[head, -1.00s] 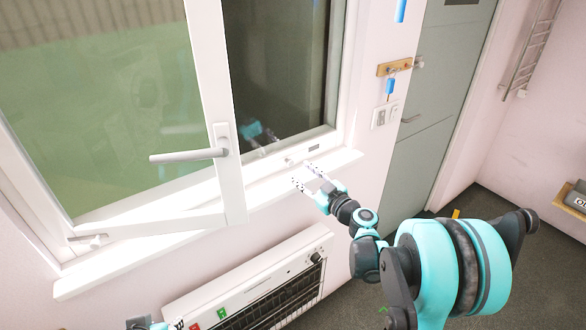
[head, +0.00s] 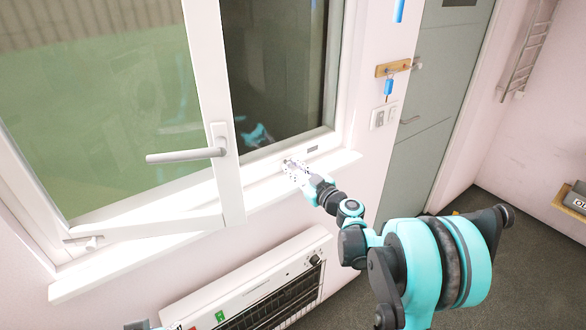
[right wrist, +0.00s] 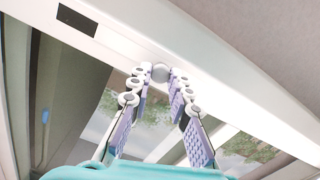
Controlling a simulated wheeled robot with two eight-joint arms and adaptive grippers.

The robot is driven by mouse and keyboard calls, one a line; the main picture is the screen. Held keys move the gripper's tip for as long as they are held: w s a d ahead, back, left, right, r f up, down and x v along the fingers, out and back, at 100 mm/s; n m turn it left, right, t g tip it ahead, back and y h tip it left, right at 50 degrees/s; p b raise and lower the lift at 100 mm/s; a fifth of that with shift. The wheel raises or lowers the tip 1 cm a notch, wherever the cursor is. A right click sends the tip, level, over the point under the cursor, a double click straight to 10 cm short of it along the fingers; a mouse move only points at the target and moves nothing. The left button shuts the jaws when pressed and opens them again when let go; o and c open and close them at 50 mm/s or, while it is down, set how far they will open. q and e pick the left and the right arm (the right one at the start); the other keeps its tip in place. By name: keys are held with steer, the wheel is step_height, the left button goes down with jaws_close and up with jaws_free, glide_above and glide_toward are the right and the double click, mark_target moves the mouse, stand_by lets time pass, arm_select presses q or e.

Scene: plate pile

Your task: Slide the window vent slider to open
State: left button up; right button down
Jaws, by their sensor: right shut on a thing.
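The vent slider's small round grey knob (right wrist: 160,72) shows in the right wrist view on the white lower window frame. My right gripper (right wrist: 161,82) is shut on this knob, with a purple-padded finger on either side. In the head view the right gripper (head: 291,166) reaches the frame just above the sill, and its fingers largely hide the knob. A dark rectangular vent slot (head: 313,148) lies to the right of the gripper; it also shows at upper left in the right wrist view (right wrist: 77,19). Only a bit of my left gripper (head: 150,326) shows at the bottom edge; its fingers are unclear.
The hinged window sash (head: 228,190) with its grey handle (head: 186,155) stands left of the gripper. The white sill (head: 130,269) runs below the frame. A white heater (head: 240,275) is on the wall beneath. A key hangs on a wooden holder (head: 394,66) at right.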

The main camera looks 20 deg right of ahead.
mark_target(298, 155)
steer(key=d, duration=0.1)
steer(key=w+d, duration=0.1)
steer(key=d, duration=0.3)
steer(key=shift+w, duration=0.4)
steer(key=c, duration=1.4)
jaws_free()
steer(key=shift+d, duration=0.1)
steer(key=v, duration=1.2)
